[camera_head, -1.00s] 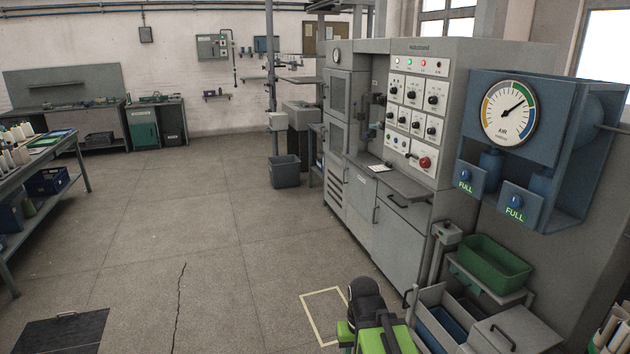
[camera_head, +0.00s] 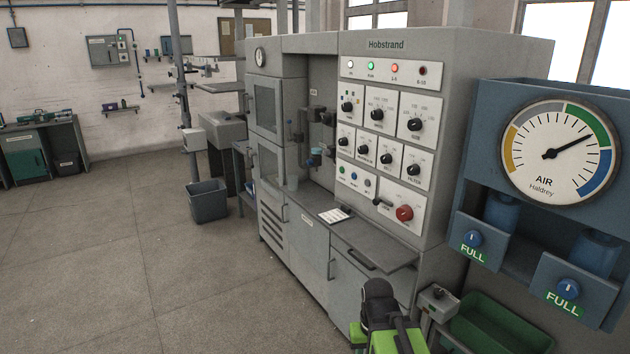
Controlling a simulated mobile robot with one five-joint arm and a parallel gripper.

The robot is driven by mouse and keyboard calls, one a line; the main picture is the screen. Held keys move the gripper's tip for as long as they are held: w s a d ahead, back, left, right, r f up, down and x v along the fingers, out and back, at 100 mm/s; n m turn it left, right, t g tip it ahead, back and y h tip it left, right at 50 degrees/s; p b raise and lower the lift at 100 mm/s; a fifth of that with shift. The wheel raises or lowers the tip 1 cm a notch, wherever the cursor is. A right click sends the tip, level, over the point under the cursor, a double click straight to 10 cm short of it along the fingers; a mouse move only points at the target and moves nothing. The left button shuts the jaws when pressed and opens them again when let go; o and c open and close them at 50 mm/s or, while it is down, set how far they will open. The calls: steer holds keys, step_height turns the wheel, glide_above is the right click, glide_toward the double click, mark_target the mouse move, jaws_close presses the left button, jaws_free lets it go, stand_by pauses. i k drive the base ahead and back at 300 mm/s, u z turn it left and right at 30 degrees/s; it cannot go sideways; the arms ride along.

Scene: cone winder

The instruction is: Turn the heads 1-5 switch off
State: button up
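The grey Hobstrand machine (camera_head: 425,70) stands right of centre. Its white control panels hold several black rotary knobs, such as one at the upper left (camera_head: 347,107), and a large red knob (camera_head: 404,213) at the lower right. The labels are too small to read, so I cannot tell which knob is the heads 1-5 switch. In the lamp row (camera_head: 393,74) above, one lamp is green and another glows red. My gripper is not identifiable; part of my black and green arm (camera_head: 385,320) shows at the bottom, below the panels.
A blue air unit (camera_head: 480,150) with a round AIR gauge (camera_head: 557,152) and two FULL knobs stands close at the right. A worktop (camera_head: 375,250) juts out below the panels. A green bin (camera_head: 490,325) sits low at right. The floor at left is clear.

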mark_target(343, 142)
steer(key=u, duration=0.35)
steer(key=i, duration=0.8)
steer(key=u, duration=1.1)
steer(key=i, duration=1.5)
steer(key=u, duration=0.05)
